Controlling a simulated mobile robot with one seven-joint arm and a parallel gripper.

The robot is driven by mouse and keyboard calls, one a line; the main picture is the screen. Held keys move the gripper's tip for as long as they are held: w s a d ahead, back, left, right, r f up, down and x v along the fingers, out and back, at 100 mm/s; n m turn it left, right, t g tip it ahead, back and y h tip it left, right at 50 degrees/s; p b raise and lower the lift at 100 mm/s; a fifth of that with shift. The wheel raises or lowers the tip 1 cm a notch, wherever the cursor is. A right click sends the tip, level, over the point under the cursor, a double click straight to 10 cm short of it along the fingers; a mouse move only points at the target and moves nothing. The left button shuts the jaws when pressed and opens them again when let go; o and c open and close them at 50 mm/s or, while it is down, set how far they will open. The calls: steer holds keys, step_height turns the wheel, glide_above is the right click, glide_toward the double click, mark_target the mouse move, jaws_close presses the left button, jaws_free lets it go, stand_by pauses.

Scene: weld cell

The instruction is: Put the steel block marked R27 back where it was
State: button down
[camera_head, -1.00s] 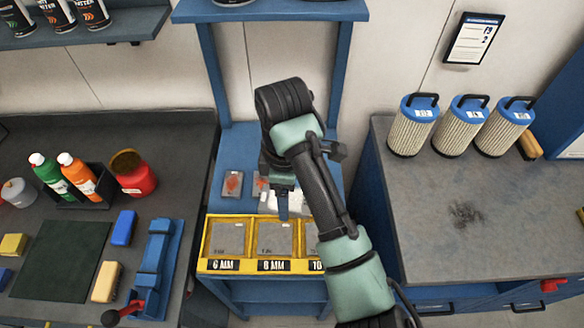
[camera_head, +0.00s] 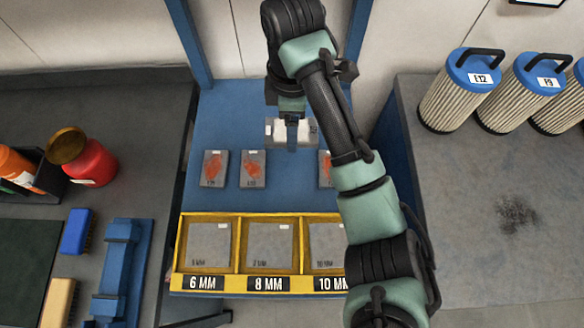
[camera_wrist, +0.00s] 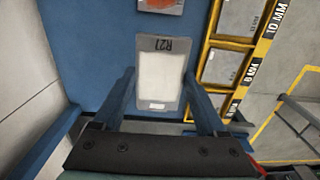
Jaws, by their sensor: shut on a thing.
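The steel block marked R27 (camera_wrist: 160,80) is between the fingers of my gripper (camera_wrist: 160,75) in the wrist view, its label readable and a pale patch on its face. In the head view the block (camera_head: 276,131) shows beside the blue finger of my gripper (camera_head: 292,138), over the back part of the blue bench top (camera_head: 230,115). My gripper is shut on it. Two grey blocks with orange-red marks, a left one (camera_head: 214,168) and a middle one (camera_head: 253,169), lie in a row. A third (camera_head: 325,168) is partly hidden by my arm. Bare blue surface shows between the second and third.
A yellow tray (camera_head: 237,245) with 6 MM, 8 MM and 10 MM compartments holding grey plates stands along the front edge. Filter canisters (camera_head: 460,92) stand on the right bench. A red pot (camera_head: 93,163) and a blue clamp (camera_head: 120,265) are on the left bench.

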step_height(320, 180, down, 7)
steer(key=b, duration=0.9)
glide_above(292, 170)
step_height(292, 170, down, 6)
steer(key=shift+r, duration=0.25)
steer(key=shift+f+b, duration=0.65)
steer(key=shift+f, duration=2.2)
steer(key=shift+f, duration=0.2)
jaws_free()
steer(key=shift+s, duration=0.1)
steer(key=shift+r, duration=0.1)
